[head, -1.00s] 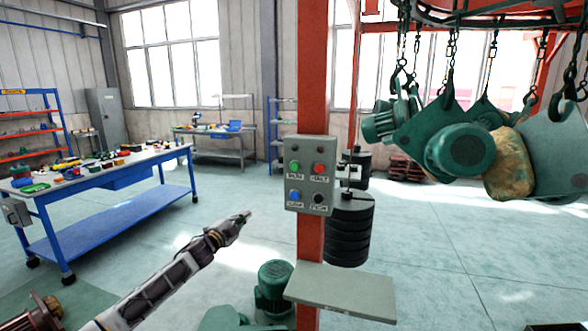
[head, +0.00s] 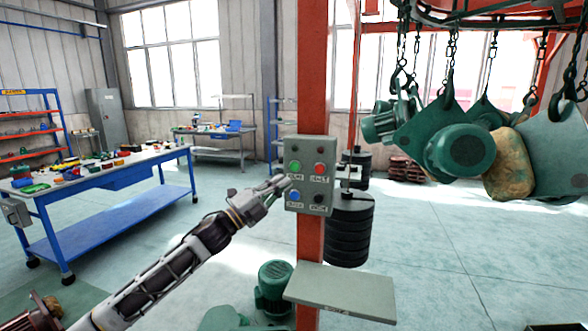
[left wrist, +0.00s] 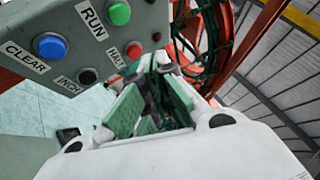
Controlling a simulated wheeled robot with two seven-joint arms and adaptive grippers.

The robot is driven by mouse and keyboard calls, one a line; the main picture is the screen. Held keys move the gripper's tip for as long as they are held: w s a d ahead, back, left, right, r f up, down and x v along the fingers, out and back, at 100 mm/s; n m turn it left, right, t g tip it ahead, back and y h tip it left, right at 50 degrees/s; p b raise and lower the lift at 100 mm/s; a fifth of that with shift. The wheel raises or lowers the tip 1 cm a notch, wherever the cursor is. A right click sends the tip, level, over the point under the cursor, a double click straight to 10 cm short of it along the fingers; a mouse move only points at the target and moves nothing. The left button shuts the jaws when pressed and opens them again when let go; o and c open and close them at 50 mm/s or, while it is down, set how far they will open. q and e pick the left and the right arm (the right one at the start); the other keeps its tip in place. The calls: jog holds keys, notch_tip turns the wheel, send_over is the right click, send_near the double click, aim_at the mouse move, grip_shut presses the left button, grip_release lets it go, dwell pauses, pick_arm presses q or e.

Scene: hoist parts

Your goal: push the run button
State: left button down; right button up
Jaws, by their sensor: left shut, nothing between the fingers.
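The grey control box (head: 308,176) is fixed to a red post. The green button labelled RUN (head: 295,164) is at its upper left, above the blue CLEAR button (head: 295,195). The red button (head: 320,168) is at the upper right, the black button (head: 318,198) at the lower right. My left gripper (head: 284,183) is shut and empty, its tip at the box's left edge, lower than the green button. I cannot tell whether it touches the box. In the left wrist view the green button (left wrist: 119,13) is clear of the fingers (left wrist: 155,72). My right gripper is out of view.
A grey shelf plate (head: 340,290) juts from the post below the box. Black stacked weights (head: 349,230) hang behind the post. Green hoist parts (head: 460,150) hang on chains at the right. A blue workbench (head: 115,185) stands at the left.

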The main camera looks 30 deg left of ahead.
aim_at(294, 166)
pick_arm(q)
jog(key=m, duration=0.1)
jog(key=d+m+h, duration=0.1)
jog(key=m, duration=0.1)
jog(key=shift+s+r, duration=0.1)
jog(key=shift+s, duration=0.25)
jog(key=shift+w, duration=0.2)
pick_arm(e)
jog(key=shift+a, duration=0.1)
pick_arm(q)
jog(key=w+a+p, duration=0.1)
jog(key=w+a, duration=0.1)
jog(key=w, duration=0.6)
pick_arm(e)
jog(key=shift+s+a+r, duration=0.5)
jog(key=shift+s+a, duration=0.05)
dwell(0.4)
